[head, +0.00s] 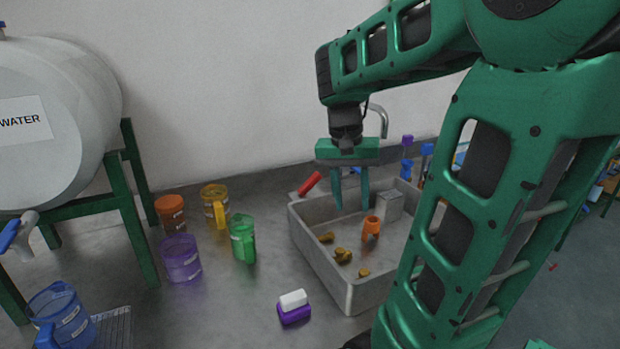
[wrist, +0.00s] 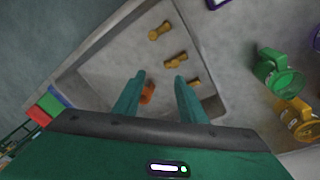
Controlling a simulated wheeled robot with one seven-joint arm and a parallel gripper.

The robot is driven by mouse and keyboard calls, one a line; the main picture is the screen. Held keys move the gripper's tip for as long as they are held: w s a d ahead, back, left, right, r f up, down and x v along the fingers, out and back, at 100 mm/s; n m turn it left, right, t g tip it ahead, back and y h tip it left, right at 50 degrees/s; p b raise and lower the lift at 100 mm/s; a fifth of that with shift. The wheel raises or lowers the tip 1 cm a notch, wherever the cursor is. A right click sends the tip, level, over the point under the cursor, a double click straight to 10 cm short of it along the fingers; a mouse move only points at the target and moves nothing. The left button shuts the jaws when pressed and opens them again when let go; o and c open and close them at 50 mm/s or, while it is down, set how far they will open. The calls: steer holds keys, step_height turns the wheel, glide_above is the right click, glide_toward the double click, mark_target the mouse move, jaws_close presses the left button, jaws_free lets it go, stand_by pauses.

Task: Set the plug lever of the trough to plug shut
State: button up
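The grey trough (head: 318,262) stands on the floor by the wall in the head view; its rim also shows in the wrist view (wrist: 107,22). A red handle (head: 310,183) sticks up at a tilt by its back left corner and may be the plug lever; whether the plug is shut cannot be told. My gripper (head: 351,207) points down over the trough, with its two fingers apart and nothing seen between them. It is to the right of the red handle. In the wrist view my gripper (wrist: 160,76) also shows spread fingers.
A curved tap (head: 383,120) rises behind. A green jug (head: 242,238) and other coloured jugs stand left. A purple-and-white block (head: 293,307) lies in front.

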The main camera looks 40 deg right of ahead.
steer(key=w+d+r+m+h, duration=0.1)
steer(key=w+d+r+m, duration=0.15)
steer(key=w, duration=0.55)
steer(key=w+d+r+m, duration=0.1)
steer(key=w+d+m, duration=0.2)
steer(key=w, duration=0.4)
steer(key=m+h, duration=0.1)
steer(key=m, duration=0.4)
glide_toward(314, 174)
steer(key=shift+n+g, duration=0.25)
steer(key=shift+g, duration=0.05)
steer(key=x, duration=1)
steer(key=shift+w+d+f, duration=0.1)
steer(key=shift+w, duration=0.1)
steer(key=shift+c, duration=0.7)
